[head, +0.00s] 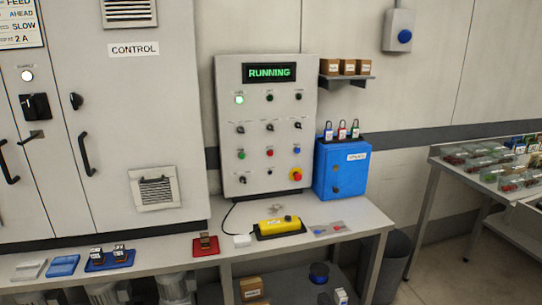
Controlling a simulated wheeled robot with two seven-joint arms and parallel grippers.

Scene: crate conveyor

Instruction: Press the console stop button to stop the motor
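The grey console (229,125) stands upright at the back of the workbench. Its display (269,72) reads RUNNING in green. Lower down, a green button (241,155), a red button (270,153) and a blue button (297,151) sit in one row. A larger red mushroom button on yellow (296,175) is at the lower right. Small dark knobs fill other places. Button labels are too small to read. The motor driven by this console cannot be identified. Neither gripper is in view.
A yellow pendant (279,227), a red tray (206,245) and a white box (242,240) lie on the workbench (345,216). A blue lockbox (340,169) with padlocks stands right of the console. A grey CONTROL cabinet (140,90) is left. The space before the console face is clear.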

